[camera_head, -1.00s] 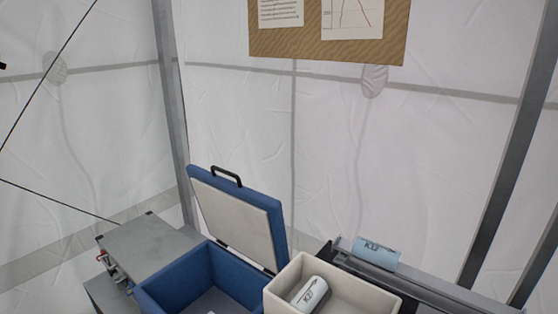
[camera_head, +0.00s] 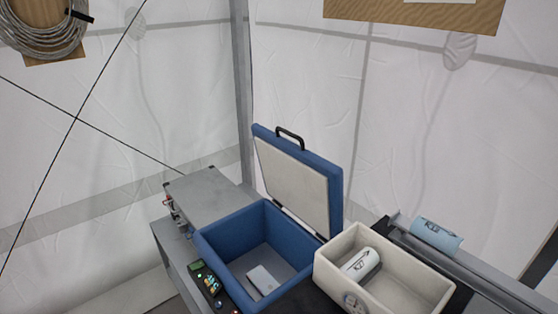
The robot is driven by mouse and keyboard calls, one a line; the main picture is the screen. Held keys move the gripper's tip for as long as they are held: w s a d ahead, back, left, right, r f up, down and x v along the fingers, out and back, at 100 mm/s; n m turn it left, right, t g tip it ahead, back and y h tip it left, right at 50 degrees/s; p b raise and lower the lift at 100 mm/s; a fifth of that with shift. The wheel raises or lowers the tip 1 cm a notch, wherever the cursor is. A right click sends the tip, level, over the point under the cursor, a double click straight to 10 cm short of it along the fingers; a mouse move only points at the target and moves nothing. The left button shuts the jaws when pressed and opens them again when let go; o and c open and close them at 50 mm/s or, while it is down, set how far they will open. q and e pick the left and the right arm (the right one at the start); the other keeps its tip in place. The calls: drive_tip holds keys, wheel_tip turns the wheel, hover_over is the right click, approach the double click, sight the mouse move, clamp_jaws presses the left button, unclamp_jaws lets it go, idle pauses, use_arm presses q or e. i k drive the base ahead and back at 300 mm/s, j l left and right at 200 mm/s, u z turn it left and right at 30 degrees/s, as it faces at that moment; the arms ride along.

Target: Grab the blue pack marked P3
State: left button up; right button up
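A light blue rounded pack (camera_head: 436,238) with a dark mark rests on the grey rail at the right; I cannot read its mark clearly as P3. A whitish rounded pack (camera_head: 361,264) with a dark mark lies in the cream bin (camera_head: 432,284). A small white pack (camera_head: 263,279) lies on the floor of the open blue cool box (camera_head: 218,257). Neither of my grippers is in view.
The blue box's lid (camera_head: 335,190) stands open, with a black handle on top. A grey metal case (camera_head: 208,190) stands behind left. A small lit display unit (camera_head: 206,280) sits at the box's left front. White tent walls close off the back.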

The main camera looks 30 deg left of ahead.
sight(259, 277)
drive_tip(key=j+u, duration=0.75)
